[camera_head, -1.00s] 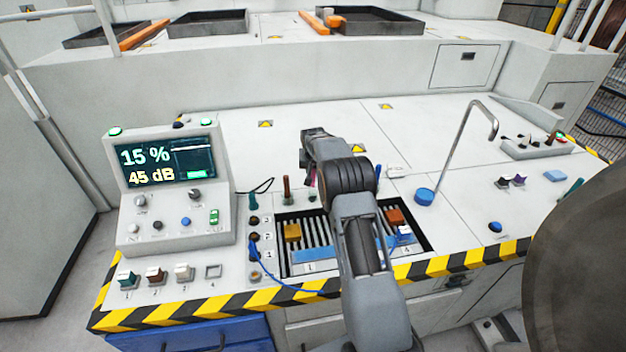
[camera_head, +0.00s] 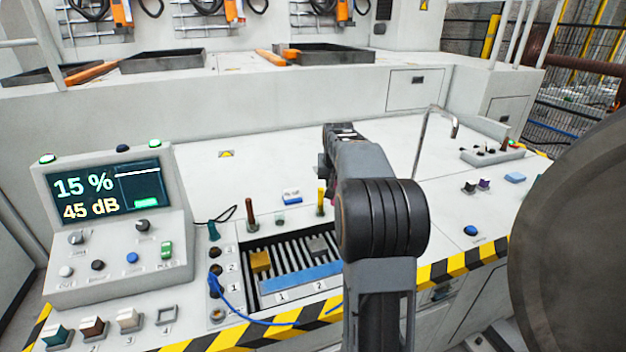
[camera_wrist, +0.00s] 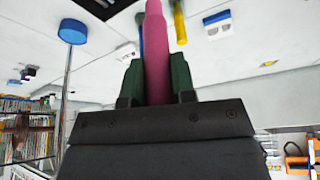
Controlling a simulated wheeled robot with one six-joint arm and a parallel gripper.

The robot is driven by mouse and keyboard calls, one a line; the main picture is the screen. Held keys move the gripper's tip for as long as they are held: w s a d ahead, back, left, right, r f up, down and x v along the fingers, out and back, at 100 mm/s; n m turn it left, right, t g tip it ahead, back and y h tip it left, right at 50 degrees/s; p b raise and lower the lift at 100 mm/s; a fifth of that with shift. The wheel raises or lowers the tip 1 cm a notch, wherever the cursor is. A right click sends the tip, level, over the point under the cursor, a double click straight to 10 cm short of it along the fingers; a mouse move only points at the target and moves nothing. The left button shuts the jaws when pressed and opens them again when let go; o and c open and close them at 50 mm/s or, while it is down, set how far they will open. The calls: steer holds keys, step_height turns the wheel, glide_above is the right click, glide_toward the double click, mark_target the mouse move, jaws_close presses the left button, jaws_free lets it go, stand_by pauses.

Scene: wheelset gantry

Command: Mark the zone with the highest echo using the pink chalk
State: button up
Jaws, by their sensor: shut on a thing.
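The pink chalk (camera_wrist: 158,60) is held upright in the wrist view between the green jaws of my gripper (camera_wrist: 155,82), which is shut on it. In the head view only a sliver of pink shows beside my arm. The slatted bay (camera_head: 292,238) has a blue strip (camera_head: 300,277) at its front edge with labels 1 and 2 visible. My arm hides the right part of the bay. A yellow block (camera_head: 260,261) and a grey block (camera_head: 318,245) sit on the slats. The console screen (camera_head: 104,192) reads 15 % and 45 dB.
Brown (camera_head: 250,212) and yellow (camera_head: 321,200) sticks stand behind the bay, with a blue-and-white item (camera_head: 291,196) between them. A bent metal rod (camera_head: 424,140) rises right of my arm. Numbered sockets (camera_head: 215,268) and a blue cable (camera_head: 250,318) lie left and front. Bare panel lies behind.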

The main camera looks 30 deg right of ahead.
steer(key=s+a+f+n+b, duration=0.1)
steer(key=s+a+f+n, duration=0.1)
steer(key=s+f, duration=0.6)
steer(key=shift+s+a+y+b, duration=0.4)
steer(key=shift+s+a, duration=0.35)
steer(key=shift+s, duration=0.4)
steer(key=shift+f, duration=0.2)
steer(key=shift+f+b, duration=2.15)
steer(key=shift+f, duration=0.6)
steer(key=shift+f+b, duration=0.45)
steer(key=shift+f, duration=0.15)
steer(key=shift+d, duration=0.3)
steer(key=shift+d+r, duration=0.1)
steer(key=shift+d, duration=0.1)
steer(key=shift+s, duration=0.1)
